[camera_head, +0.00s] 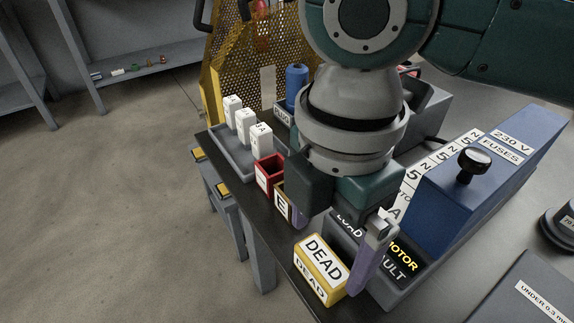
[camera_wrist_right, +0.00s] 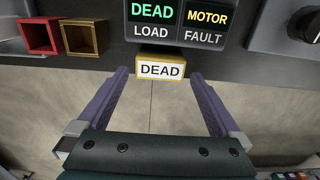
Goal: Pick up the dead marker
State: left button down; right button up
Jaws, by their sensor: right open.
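The dead marker (camera_head: 320,267) is a white block with yellow edges and the word DEAD on its faces. It sits at the front edge of the dark bench, beside the labelled indicator panel. My right gripper (camera_head: 338,233) points down over the bench near the marker, its purple fingers spread wide and empty. In the right wrist view the marker (camera_wrist_right: 161,71) shows between and just beyond the open fingertips (camera_wrist_right: 159,76); I cannot tell the remaining gap. My left gripper is not in view.
The indicator panel (camera_wrist_right: 180,22) shows DEAD lit green. A red box (camera_head: 269,171) and a yellow-brown box (camera_head: 281,199) stand left of my gripper. White tags stand in a grey tray (camera_head: 234,153) behind. A blue fuse box (camera_head: 470,190) rises at the right.

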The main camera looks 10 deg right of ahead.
aim_at(324, 260)
notch_tip(324, 260, down, 5)
jog(key=shift+s+f+b, duration=0.1)
jog(key=shift+f+b, duration=0.05)
jog(key=shift+b, duration=1.1)
